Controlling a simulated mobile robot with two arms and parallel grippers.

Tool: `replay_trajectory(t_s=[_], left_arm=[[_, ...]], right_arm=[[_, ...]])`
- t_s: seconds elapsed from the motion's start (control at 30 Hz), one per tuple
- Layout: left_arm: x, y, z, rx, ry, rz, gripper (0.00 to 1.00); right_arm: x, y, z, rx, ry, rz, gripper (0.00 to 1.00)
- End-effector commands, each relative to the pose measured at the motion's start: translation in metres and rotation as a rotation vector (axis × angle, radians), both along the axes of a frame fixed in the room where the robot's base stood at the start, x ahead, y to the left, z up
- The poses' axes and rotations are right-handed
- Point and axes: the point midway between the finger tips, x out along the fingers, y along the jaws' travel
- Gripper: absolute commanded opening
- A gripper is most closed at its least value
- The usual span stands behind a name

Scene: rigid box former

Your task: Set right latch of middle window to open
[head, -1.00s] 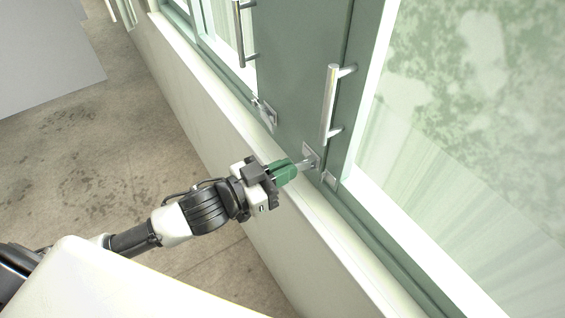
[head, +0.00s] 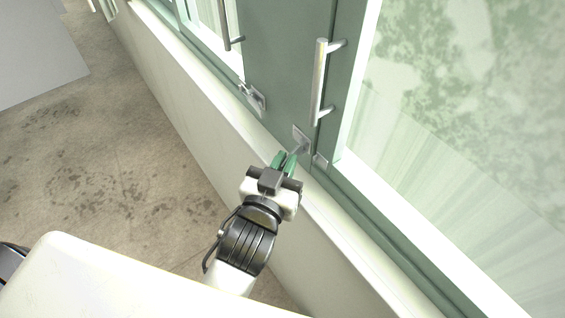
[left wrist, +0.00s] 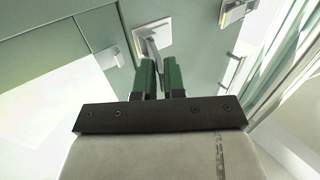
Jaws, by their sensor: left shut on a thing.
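A small metal latch (head: 301,137) sits low on the green window post, near the bottom of a long bar handle. My left gripper (head: 288,158) reaches up to it from below, its green fingers shut on the latch's thin lever. In the left wrist view, the latch's square plate (left wrist: 152,36) is just beyond the green fingers (left wrist: 159,75), and the lever runs down between them. The fingers hide the lever's end. A small metal catch (head: 320,160) is on the frame to the right of the latch. My right gripper is not in view.
Another latch (head: 254,97) is farther left along the frame. The bar handle (head: 319,80) stands out above the held latch. A pale sill and wall (head: 190,100) run below the windows. The concrete floor (head: 100,170) at left is clear.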

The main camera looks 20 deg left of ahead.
Motion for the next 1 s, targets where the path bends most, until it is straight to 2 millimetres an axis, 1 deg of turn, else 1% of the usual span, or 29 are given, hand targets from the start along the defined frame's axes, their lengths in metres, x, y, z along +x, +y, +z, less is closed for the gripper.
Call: replay_trajectory(t_s=[0.6,0.63,0.73,0.77,1.0], left_arm=[[-0.0005,-0.004,0.0017,-0.008,-0.005,0.01,0.0],[-0.0005,-0.0041,0.0017,-0.008,-0.005,0.01,0.13],[-0.0005,-0.0039,0.0015,-0.006,-0.004,0.01,0.29],[-0.0004,-0.0037,0.0014,-0.006,-0.003,0.011,0.3],[-0.0005,-0.0029,0.0007,-0.004,-0.003,0.012,0.3]], right_arm=[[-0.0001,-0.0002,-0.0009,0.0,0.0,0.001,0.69],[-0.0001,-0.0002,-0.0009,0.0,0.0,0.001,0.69],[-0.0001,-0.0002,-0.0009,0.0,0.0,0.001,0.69],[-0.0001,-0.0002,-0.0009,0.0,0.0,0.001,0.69],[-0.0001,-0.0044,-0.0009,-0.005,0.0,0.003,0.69]])
